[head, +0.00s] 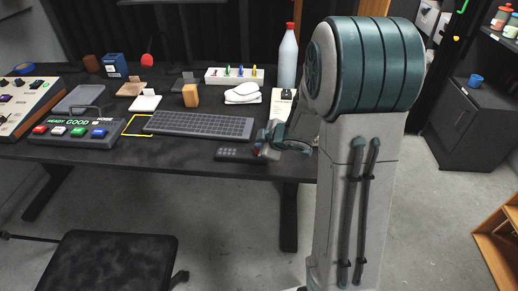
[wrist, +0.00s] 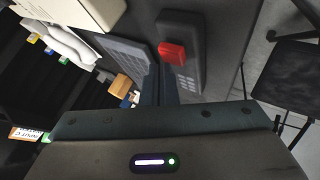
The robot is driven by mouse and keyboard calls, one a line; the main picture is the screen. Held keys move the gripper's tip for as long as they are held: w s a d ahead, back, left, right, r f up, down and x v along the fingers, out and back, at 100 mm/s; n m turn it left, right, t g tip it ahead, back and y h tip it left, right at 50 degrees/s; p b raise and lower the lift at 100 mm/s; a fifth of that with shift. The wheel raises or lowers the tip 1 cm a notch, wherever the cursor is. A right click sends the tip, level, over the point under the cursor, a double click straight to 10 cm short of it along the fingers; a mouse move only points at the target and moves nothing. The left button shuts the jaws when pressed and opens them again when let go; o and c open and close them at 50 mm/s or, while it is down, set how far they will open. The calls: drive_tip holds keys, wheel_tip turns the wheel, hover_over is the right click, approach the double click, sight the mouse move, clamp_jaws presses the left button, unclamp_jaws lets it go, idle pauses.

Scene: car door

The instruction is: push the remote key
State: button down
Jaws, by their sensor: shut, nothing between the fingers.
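The remote is a dark slab with small grey buttons, lying near the front edge of the desk in the head view (head: 236,155). In the wrist view the remote (wrist: 187,72) carries a raised red key (wrist: 172,51) at its far end. A small red patch, likely this key, shows beside my gripper (head: 262,144) in the head view. In the wrist view my gripper (wrist: 158,72) is shut and empty, its fingertips just left of and below the red key. I cannot tell whether they touch the remote.
The keyboard (head: 200,124) lies left of the remote. A button box (head: 72,131) sits at the left. A chair (head: 112,262) stands in front of the desk.

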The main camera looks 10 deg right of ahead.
drive_tip(key=shift+r+p, duration=2.95)
drive_tip(key=shift+p, duration=0.05)
